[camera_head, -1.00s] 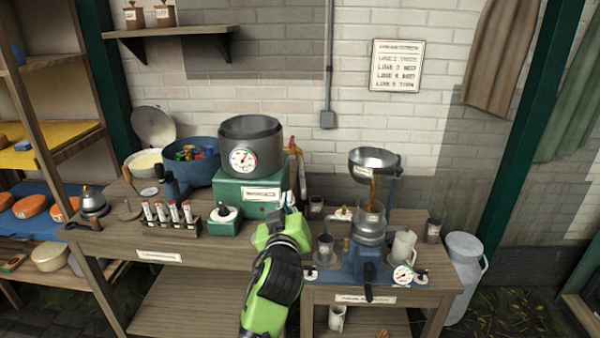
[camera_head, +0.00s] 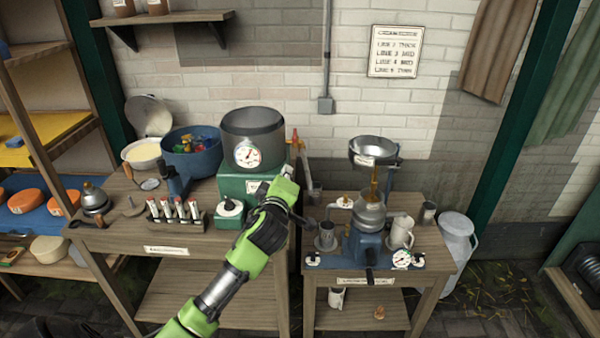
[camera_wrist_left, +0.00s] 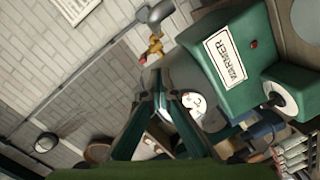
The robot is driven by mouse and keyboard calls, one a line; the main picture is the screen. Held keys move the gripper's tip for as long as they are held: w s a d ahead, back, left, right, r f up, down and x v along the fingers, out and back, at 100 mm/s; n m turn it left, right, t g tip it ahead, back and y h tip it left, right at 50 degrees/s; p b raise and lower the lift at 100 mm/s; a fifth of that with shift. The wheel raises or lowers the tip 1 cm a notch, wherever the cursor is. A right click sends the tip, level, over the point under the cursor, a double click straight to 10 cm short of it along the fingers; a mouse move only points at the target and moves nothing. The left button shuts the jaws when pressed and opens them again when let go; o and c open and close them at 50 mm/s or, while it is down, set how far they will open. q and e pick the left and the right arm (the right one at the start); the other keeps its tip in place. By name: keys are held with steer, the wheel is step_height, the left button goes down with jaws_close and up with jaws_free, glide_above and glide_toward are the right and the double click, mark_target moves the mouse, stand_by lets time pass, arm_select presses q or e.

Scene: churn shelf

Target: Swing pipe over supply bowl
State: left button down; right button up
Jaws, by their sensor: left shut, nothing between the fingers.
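The pipe (camera_head: 303,163) shows beside the right side of the green warmer (camera_head: 231,187), partly hidden behind my gripper. In the left wrist view a grey pipe piece (camera_wrist_left: 158,13) with a yellow valve (camera_wrist_left: 154,48) stands out from the warmer. The supply bowl (camera_head: 373,147) is the open metal bowl on top of the separator, to the right, with amber liquid below it. My left gripper (camera_head: 288,173) is shut and empty in front of the warmer's right edge, just short of the pipe. In the wrist view its fingertips (camera_wrist_left: 161,82) meet below the valve. My right gripper is not in view.
A large grey pot (camera_head: 252,138) with a dial sits on the warmer. A rack of vials (camera_head: 176,213) and a blue bowl (camera_head: 191,155) stand on the left bench. Cups (camera_head: 400,230) flank the blue separator base. A milk can (camera_head: 456,240) stands at right.

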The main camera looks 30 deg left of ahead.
mark_target(306, 168)
arm_select(q)
steer(key=w, duration=0.1)
steer(key=w+d+f, duration=0.1)
steer(key=w+d+f+p, duration=0.1)
steer(key=shift+w+f, duration=0.2)
steer(key=shift+w, duration=0.15)
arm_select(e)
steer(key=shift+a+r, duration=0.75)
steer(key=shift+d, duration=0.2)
